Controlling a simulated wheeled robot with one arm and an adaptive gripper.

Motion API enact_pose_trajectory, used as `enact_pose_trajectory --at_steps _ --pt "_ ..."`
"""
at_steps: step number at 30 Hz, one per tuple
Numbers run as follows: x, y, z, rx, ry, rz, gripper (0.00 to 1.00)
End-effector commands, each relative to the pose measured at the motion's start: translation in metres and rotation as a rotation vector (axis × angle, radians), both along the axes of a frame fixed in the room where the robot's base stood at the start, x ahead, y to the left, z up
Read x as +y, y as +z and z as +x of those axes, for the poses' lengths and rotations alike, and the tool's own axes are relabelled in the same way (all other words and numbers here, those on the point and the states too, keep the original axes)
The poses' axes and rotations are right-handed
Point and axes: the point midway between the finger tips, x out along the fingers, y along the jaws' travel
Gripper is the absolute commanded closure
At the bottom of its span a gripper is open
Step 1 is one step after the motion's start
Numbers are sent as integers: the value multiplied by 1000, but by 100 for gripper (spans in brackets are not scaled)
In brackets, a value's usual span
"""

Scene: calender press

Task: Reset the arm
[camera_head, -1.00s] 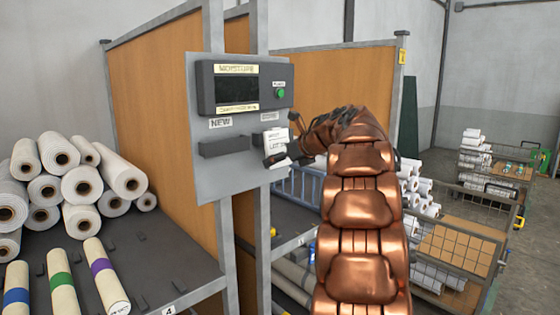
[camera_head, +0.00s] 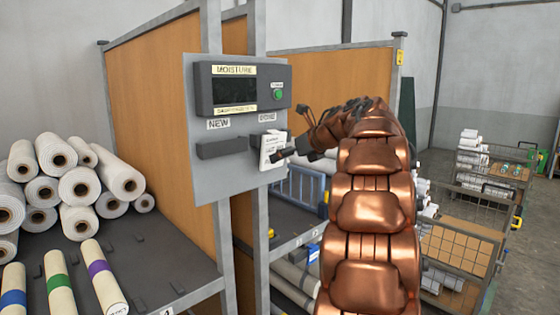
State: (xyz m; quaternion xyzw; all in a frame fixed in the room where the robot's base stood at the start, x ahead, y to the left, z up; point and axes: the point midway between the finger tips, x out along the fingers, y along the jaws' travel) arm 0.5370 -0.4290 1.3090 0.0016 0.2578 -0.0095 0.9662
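My gripper (camera_head: 294,132) is at the end of my copper-coloured arm, just right of the grey moisture panel (camera_head: 205,176). Its dark fingers appear spread apart, one high and one low, with nothing seen between them. A white card (camera_head: 272,150) with print sits upright in the holder under the "DONE" label (camera_head: 267,117). The lower finger overlaps the card's right edge in the picture; I cannot tell whether they touch. My arm hides part of the gripper's body.
The "NEW" holder (camera_head: 221,148) looks empty. White rolls (camera_head: 82,186) and colour-banded rolls (camera_head: 105,278) lie on the shelf (camera_head: 160,260) at left. Wire carts (camera_head: 465,245) stand behind my arm at right. Open floor shows at far right.

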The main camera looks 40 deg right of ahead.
Motion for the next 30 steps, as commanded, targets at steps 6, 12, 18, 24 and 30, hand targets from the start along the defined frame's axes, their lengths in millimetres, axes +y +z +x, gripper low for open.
enact_pose_trajectory --at_steps 6,12,18,24,30 --pt "0 20 -37 1 -2 0 0" --pt "1 32 -58 2 0 2 0" --pt "1 36 -66 2 0 1 0" --pt "1 37 -66 1 1 3 0" --pt "21 66 -37 -115 -27 51 0"
